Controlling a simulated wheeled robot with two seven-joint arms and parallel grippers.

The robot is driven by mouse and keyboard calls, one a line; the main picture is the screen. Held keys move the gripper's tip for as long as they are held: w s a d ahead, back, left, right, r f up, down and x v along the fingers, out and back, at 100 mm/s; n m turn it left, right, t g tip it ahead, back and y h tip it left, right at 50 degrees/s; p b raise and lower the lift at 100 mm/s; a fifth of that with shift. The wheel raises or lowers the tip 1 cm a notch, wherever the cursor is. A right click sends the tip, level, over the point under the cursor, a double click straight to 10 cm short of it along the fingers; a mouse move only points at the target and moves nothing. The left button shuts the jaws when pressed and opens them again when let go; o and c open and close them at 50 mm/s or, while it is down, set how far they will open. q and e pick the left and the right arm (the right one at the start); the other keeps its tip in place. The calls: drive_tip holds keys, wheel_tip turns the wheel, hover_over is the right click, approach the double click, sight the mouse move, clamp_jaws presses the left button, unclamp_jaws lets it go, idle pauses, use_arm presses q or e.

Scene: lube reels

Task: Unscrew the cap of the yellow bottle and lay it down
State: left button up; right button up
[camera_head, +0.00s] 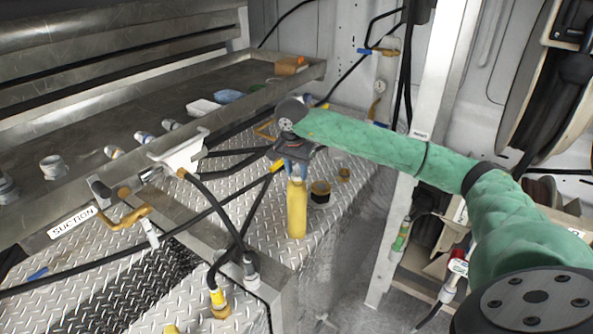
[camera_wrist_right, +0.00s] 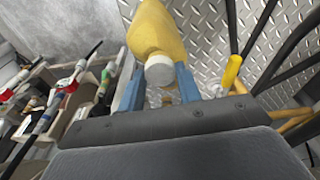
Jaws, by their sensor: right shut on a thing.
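The yellow bottle (camera_head: 297,210) stands upright on the metal tread-plate surface, below the end of my green right arm. My right gripper (camera_head: 298,172) points down at the bottle's top, with its blue fingers around it. In the right wrist view the bottle (camera_wrist_right: 155,28) shows its pale grey-white cap (camera_wrist_right: 160,71) between the two blue fingers of my right gripper (camera_wrist_right: 161,75). The gripper is shut on the cap, which sits at the bottle's mouth. In the head view the gripper hides the cap. My left gripper is not in view.
A dark open can (camera_head: 320,192) stands just right of the bottle. Black hoses and rods run close on the left, with a yellow-ended hose (camera_head: 218,300) in front. A metal tray bench (camera_head: 130,110) with small items lies at the left. Tread plate left of the bottle is partly clear.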

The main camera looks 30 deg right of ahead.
drive_tip(key=shift+f+n+b, duration=0.2)
drive_tip(key=shift+n+b, duration=1.15)
drive_tip(key=shift+n, duration=0.05)
drive_tip(key=shift+n+t+b, duration=0.3)
drive_tip(key=shift+n+b, duration=0.45)
drive_tip(key=shift+n, duration=0.05)
drive_tip(key=shift+r+n+y, duration=0.15)
drive_tip(key=shift+n+y, duration=0.15)
drive_tip(key=shift+f+n+b, duration=0.2)
drive_tip(key=shift+n+b, duration=0.5)
drive_tip(key=shift+b, duration=0.1)
drive_tip(key=shift+r, duration=0.3)
drive_tip(key=shift+r, duration=0.1)
drive_tip(key=shift+r+p, duration=0.45)
drive_tip(key=shift+r, duration=0.65)
